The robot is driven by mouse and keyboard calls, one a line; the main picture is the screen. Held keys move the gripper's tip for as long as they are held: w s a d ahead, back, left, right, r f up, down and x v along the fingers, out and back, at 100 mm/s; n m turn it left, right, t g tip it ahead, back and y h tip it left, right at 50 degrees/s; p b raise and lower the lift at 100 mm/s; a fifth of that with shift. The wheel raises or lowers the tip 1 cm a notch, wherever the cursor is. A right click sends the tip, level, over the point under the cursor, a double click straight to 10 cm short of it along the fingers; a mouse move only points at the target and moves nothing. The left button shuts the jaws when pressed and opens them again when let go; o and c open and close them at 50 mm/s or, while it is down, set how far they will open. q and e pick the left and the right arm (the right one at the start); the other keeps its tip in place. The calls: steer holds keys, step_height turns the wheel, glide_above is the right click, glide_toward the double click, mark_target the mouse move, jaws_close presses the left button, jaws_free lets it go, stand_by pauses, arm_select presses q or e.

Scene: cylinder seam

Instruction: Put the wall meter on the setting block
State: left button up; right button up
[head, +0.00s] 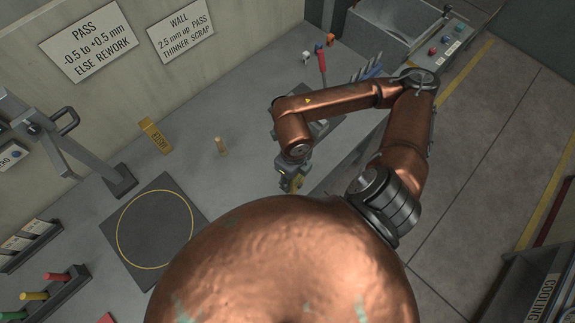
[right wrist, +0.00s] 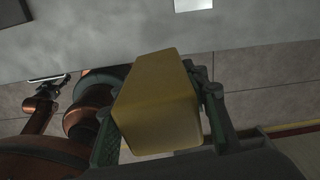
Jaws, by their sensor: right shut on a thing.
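My right gripper (head: 291,180) is low over the right part of the grey bench, shut on a yellow box-shaped thing that I take for the wall meter (head: 297,181). In the right wrist view the wall meter (right wrist: 160,103) fills the space between the two dark fingers (right wrist: 160,115).
A dark mat (head: 135,213) with a yellow ring lies at left. A clamp-like stand (head: 118,180) is beside it. Racks with coloured handles (head: 50,300) fill the lower left.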

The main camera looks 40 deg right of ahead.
steer(key=shift+s+d+m, duration=0.1)
steer(key=shift+s+m, duration=0.15)
steer(key=shift+m, duration=0.35)
steer(key=w+d+f, duration=0.2)
steer(key=w+f, duration=0.1)
steer(key=w, duration=0.1)
steer(key=w+d+f+p, duration=0.1)
steer(key=w+d+f, duration=0.1)
steer(key=w+f, duration=0.1)
steer(key=w+d+f+p, duration=0.1)
steer(key=w+d+f, duration=0.2)
steer(key=w+f, duration=0.1)
steer(key=shift+w, duration=0.5)
step_height(320, 180, down, 3)
steer(key=shift+r+p, duration=0.1)
steer(key=shift+p, duration=0.4)
